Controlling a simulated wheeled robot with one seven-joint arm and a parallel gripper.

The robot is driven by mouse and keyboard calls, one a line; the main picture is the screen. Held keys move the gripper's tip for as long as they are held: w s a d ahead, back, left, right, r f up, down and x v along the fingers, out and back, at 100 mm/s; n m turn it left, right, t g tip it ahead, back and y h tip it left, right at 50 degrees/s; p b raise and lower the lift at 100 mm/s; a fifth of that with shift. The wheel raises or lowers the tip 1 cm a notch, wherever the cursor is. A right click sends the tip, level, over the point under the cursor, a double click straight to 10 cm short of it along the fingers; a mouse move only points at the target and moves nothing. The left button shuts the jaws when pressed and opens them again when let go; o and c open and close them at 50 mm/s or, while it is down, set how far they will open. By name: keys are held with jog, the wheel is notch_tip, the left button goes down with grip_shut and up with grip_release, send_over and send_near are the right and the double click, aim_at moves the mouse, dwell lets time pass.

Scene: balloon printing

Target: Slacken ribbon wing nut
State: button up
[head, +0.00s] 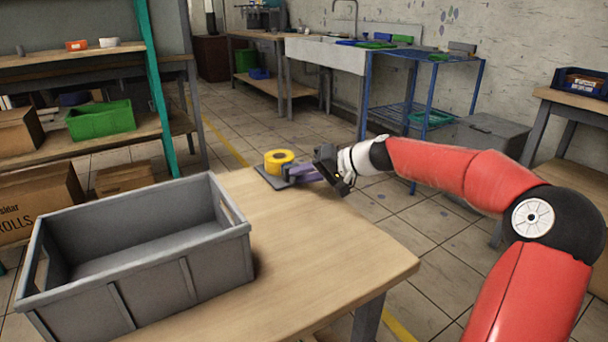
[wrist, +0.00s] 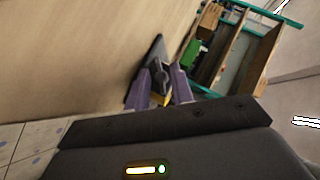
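A yellow ribbon roll (head: 280,159) sits on a dark base plate (head: 268,180) at the far edge of the wooden table. My gripper (head: 294,172), with purple fingers, is at the right side of the roll's stand, close to the plate. In the wrist view, the two fingers (wrist: 160,72) stand apart on either side of a dark grey part (wrist: 160,76), which may be the wing nut. I cannot tell whether they touch it. A sliver of yellow roll (wrist: 165,99) shows between the fingers. The wing nut is too small to make out in the head view.
A large grey crate (head: 137,300) takes up the left of the table (head: 330,250). The table's middle and right are clear. A shelf with a green bin (head: 100,119) stands at the left. A blue rack (head: 428,57) is behind my arm.

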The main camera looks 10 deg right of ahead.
jog(key=shift+c, duration=0.2)
grip_shut()
